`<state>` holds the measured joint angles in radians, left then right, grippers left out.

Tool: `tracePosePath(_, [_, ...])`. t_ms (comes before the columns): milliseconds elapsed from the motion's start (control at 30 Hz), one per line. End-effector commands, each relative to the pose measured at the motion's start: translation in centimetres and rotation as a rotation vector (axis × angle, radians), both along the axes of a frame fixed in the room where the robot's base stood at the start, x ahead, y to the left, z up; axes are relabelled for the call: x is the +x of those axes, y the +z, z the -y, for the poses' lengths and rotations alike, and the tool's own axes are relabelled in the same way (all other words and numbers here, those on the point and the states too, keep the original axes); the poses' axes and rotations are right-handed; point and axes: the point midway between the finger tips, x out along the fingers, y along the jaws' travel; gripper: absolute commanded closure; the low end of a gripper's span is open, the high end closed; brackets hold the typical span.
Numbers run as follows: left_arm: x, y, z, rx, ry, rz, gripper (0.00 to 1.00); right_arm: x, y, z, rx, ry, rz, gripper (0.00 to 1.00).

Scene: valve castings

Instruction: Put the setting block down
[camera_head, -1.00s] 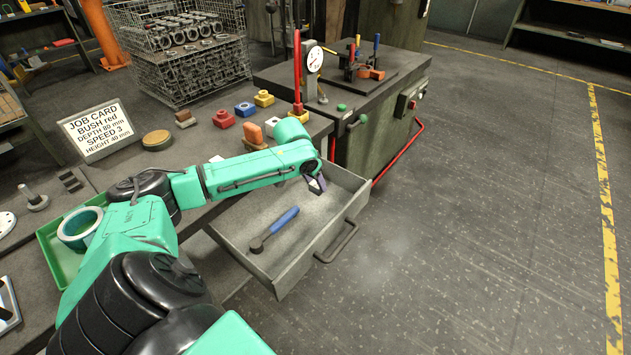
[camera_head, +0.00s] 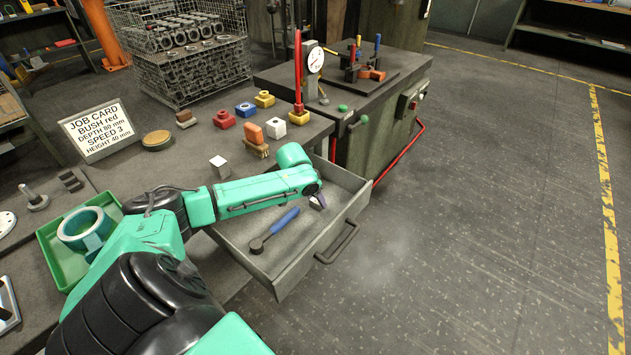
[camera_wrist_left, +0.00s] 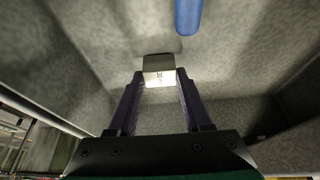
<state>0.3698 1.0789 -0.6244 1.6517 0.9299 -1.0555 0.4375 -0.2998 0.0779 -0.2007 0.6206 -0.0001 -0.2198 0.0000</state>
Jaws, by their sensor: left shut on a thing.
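My left gripper (camera_head: 317,202) reaches into the open drawer (camera_head: 281,280). It also shows in the left wrist view (camera_wrist_left: 158,88), with its dark purple fingers shut on a small pale block, the setting block (camera_wrist_left: 158,72). Dark marking shows on the block's lit face. The drawer floor lies behind the block; I cannot tell whether the block touches it. In the head view the block is mostly hidden by the gripper. My right gripper is not in view.
A blue-handled tool (camera_head: 274,229) lies in the drawer. A similar pale block (camera_head: 220,166) stands on the bench. Several coloured blocks, a job card (camera_head: 94,130) and a green tray (camera_head: 68,268) with a ring are on the bench. A dial gauge (camera_head: 315,60) stands behind.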

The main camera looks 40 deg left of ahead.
Motion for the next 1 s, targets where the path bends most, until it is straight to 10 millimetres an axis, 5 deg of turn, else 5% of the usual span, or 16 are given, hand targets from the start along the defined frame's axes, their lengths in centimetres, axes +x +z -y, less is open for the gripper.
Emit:
tracePosePath(367, [0.0,-0.3,0.0,0.001,0.0,0.002,1.0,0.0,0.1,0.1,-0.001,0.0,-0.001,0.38])
tracePosePath(400, [0.1,-0.4,0.0,0.001,0.0,0.002,0.47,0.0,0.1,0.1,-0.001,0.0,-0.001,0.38])
tracePosePath(500, [0.0,-0.4,0.0,0.001,0.0,0.002,0.16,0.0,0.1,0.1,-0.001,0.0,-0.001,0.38])
tracePosePath(833, [-0.1,-0.2,0.0,0.001,0.0,-0.001,0.16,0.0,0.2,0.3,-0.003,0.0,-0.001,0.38])
tracePosePath(1000, [-1.0,2.3,-0.1,0.004,-0.002,0.0,0.16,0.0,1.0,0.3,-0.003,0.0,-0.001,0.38])
